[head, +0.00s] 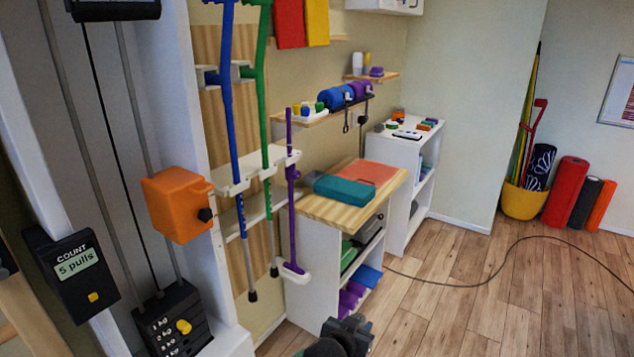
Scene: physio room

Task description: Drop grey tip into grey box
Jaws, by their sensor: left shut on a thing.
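My left gripper (354,326) is at the bottom edge of the head view, low in front of the wooden-topped table. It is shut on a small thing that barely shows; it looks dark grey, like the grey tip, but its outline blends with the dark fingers. I cannot make out a grey box for certain. My right gripper is not in view.
The wooden-topped table (330,212) bears a teal block (343,190); its shelves hold green, blue and purple things. Crutches (262,100) hang at left beside an orange box (178,203). A dark cable (480,260) crosses the otherwise open floor at right.

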